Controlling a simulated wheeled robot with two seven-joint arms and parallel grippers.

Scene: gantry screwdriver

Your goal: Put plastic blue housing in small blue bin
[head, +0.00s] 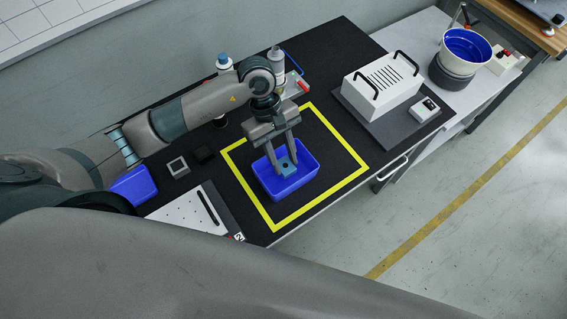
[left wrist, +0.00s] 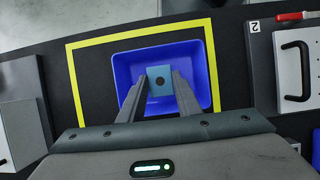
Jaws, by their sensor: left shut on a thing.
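The small blue bin (head: 312,171) stands inside the yellow square on the black table; it also shows in the left wrist view (left wrist: 203,67). My left gripper (head: 286,160) points down over the bin. It is shut on the blue housing (head: 287,166), a lighter blue block with a dark round hole. In the left wrist view the housing (left wrist: 160,71) sits between the fingertips, within the bin's outline. I cannot tell whether it touches the bin floor. My right gripper is not in view.
A white handled box (head: 381,88) stands to the right, beside a small grey device (head: 425,109). A second blue bin (head: 134,186) and a white panel (head: 187,217) are at the left. Bottles (head: 224,62) stand behind my left arm.

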